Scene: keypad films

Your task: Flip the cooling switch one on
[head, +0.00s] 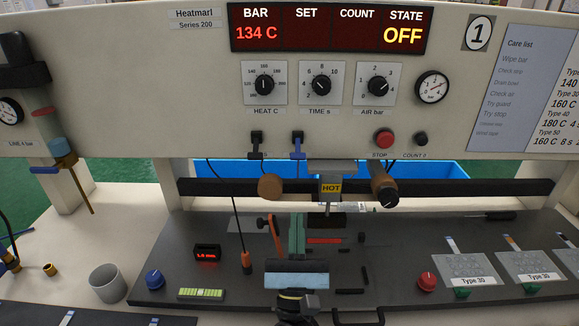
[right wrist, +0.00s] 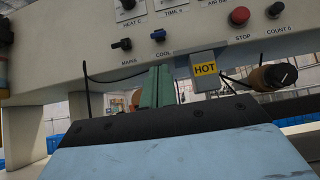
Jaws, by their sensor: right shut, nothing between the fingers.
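The cooling switch is the blue toggle (head: 298,145) under the panel's dials, right of a black toggle (head: 257,142). In the right wrist view the blue switch (right wrist: 158,35) sits above the label COOL, and the black one (right wrist: 121,44) above MAINS. In the head view the blue lever appears to point down. My right gripper (head: 297,216) is shut and empty, its green fingers upright below the blue switch and apart from it. In the right wrist view its fingertips (right wrist: 159,70) are just under the COOL label. My left gripper is not in view.
A block marked HOT (head: 331,188) hangs close right of my right gripper. A dark crossbar (head: 225,187) and a round brown knob (head: 270,187) are nearby. The red STOP button (head: 384,138) is right of the switch. The display (head: 331,27) reads OFF and 134 C.

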